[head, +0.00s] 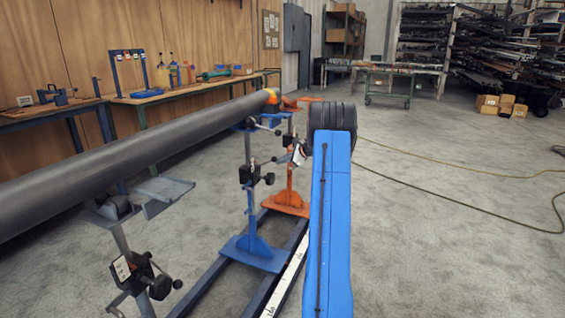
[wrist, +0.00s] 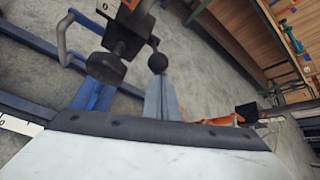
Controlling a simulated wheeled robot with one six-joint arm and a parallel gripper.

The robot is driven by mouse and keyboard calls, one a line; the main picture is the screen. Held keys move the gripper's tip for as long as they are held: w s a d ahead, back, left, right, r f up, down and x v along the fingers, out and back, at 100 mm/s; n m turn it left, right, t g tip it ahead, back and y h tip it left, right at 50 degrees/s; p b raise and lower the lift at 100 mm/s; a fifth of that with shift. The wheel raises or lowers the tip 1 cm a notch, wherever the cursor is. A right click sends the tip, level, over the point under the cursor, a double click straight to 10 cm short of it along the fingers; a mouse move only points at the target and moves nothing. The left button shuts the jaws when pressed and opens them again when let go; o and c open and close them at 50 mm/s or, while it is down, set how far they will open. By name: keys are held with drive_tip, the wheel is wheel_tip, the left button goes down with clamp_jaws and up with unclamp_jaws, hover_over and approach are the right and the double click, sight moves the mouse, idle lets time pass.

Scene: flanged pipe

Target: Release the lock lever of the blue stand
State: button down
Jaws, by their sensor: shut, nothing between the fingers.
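The blue stand (head: 250,205) is upright on a blue foot between the grey and orange stands. Its black lock block (head: 246,173) is on the post, with a dark round knob (head: 268,178) and a thin lever. In the wrist view the block (wrist: 127,38) is close, with a large black knob (wrist: 105,68). A black ball (wrist: 157,62), apparently the lever's end, appears just beyond the fingertips. My gripper (wrist: 162,82) is shut and empty. I cannot tell whether it touches the ball.
A long grey pipe (head: 140,145) runs above the stands. The grey stand (head: 130,270) is nearer, and the orange stand (head: 290,198) is beyond the blue one. Dark floor rails (head: 215,275) link them. A yellow hose (head: 440,170) lies on open floor at right.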

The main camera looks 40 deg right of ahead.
drive_tip(key=s+d+r, duration=0.3)
drive_tip(key=s, duration=0.5)
drive_tip(key=shift+s+d, duration=0.25)
drive_tip(key=shift+d, duration=0.05)
idle(0.4)
